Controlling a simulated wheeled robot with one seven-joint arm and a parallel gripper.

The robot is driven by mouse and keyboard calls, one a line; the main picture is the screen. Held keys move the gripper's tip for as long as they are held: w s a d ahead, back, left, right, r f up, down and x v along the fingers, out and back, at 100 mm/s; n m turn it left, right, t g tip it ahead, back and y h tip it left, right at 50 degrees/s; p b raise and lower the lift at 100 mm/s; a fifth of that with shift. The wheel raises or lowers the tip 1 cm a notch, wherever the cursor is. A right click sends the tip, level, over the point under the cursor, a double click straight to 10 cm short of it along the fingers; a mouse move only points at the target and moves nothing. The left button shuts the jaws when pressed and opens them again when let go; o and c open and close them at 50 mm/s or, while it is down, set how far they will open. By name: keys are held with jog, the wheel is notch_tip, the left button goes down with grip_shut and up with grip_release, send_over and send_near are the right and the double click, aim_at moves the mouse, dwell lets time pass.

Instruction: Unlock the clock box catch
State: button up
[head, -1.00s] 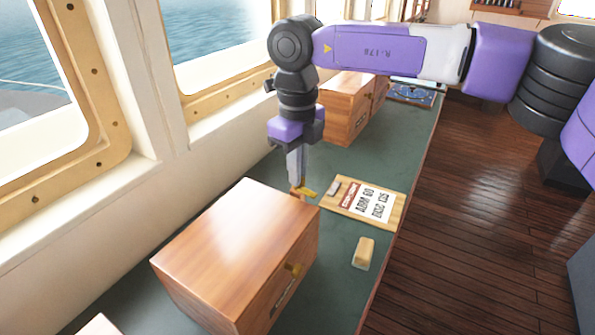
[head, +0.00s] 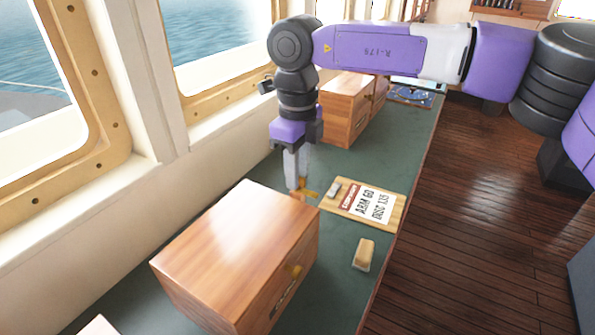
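A closed wooden box (head: 235,250) stands on the green counter at the lower middle of the head view. A small brass catch (head: 293,270) sits on its right-facing side, above a dark label plate. The label is too small to read, so I cannot tell for sure that this is the clock box. My gripper (head: 304,192) points down just beyond the box's far right corner, apart from the catch. Its orange tips are low near the counter. The finger gap is too small to judge. I see nothing held.
A wooden board with a printed card (head: 366,205) and a small wooden block (head: 364,254) lie right of the box. More wooden boxes (head: 345,108) stand farther back. Windows line the left.

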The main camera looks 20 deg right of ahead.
dwell(0.3)
notch_tip(320, 180, up, 8)
jog(key=shift+f+b, duration=0.15)
jog(key=shift+b, duration=0.4)
